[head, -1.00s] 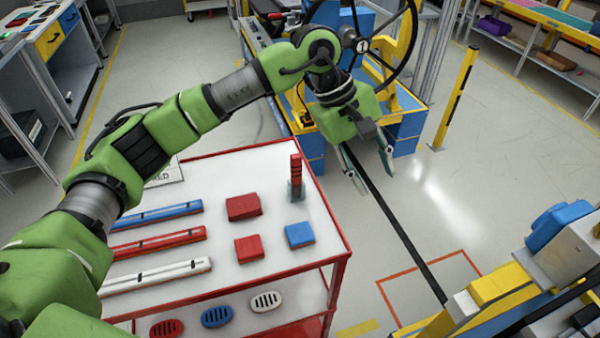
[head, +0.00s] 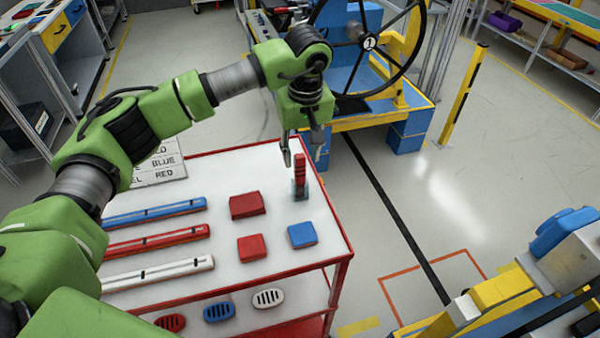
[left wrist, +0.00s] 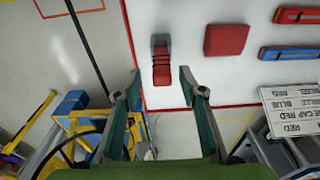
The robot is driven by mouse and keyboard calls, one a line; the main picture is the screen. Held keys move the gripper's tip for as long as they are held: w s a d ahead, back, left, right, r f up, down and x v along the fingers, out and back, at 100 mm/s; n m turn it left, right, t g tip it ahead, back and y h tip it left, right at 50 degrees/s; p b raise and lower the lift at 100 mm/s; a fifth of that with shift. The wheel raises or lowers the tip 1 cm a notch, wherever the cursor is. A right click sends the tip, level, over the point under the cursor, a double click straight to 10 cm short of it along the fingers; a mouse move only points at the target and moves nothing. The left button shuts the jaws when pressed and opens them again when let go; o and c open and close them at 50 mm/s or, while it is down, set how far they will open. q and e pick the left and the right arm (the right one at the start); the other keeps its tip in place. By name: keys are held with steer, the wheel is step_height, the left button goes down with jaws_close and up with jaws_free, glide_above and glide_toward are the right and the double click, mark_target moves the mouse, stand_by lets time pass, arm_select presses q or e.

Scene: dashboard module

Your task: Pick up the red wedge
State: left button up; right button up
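My left gripper (head: 303,155) is open and empty, pointing down at or just above the wedge's top. Its two fingers (left wrist: 160,78) are wide apart in the left wrist view. Whether a finger touches the wedge cannot be told. My right gripper is not in view.
On the cart (head: 335,248) lie a larger red block (head: 247,205), a smaller red block (head: 251,248), a blue block (head: 302,235), and blue, red and white bars to the left. Open floor lies right of the cart.

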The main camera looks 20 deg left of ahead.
mark_target(300, 166)
arm_select(q)
steer(key=f, duration=0.1)
steer(key=f+p, duration=0.1)
steer(key=f, duration=0.1)
steer(key=f+p, duration=0.1)
steer(key=shift+a+f, duration=0.2)
steer(key=shift+a, duration=0.05)
steer(key=shift+w+f, duration=0.1)
steer(key=shift+f, duration=0.2)
jaws_close()
steer(key=shift+r, duration=0.1)
